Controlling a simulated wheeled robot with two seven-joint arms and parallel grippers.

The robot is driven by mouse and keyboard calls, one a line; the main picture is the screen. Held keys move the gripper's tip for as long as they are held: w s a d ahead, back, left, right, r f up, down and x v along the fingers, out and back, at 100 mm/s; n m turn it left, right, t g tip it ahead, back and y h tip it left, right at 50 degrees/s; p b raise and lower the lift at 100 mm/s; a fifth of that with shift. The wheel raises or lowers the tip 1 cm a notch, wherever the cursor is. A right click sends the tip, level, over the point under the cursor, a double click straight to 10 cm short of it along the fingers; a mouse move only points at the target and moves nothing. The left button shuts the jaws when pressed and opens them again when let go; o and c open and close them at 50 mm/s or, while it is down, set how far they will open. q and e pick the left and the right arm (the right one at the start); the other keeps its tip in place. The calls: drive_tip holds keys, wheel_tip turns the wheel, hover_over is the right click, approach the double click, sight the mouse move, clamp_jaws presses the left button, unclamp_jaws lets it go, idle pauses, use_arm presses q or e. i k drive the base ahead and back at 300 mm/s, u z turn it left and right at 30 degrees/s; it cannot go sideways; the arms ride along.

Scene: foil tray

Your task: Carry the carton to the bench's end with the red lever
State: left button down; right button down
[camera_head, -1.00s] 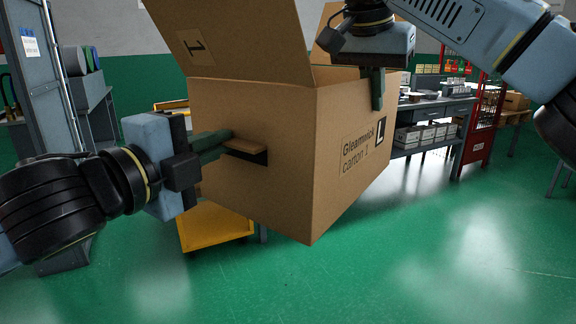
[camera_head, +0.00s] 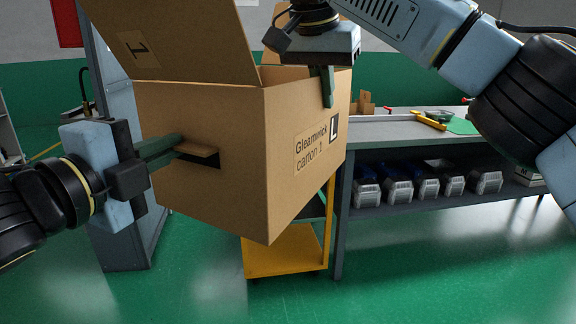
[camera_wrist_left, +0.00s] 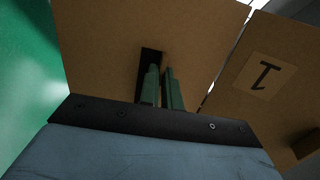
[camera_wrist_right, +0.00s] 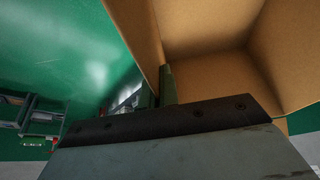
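My right gripper (camera_head: 325,90) is shut over the carton's right wall, with one finger outside; the other is hidden in the head view. A grey bench (camera_head: 385,130) stands beyond. Tiny red parts (camera_head: 388,109) show on it; I cannot tell if one is the lever.
A grey cabinet (camera_head: 125,240) stands at left, partly behind my left arm. Grey bins (camera_head: 427,188) fill the bench's shelf; a yellow tool (camera_head: 430,120) and green mat (camera_head: 462,127) lie on top. Green floor in front is clear.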

sight(384, 127)
drive_tip(key=i, duration=1.1)
drive_tip(key=z, duration=0.4)
drive_tip(key=i, duration=1.35)
drive_tip(key=z, duration=0.5)
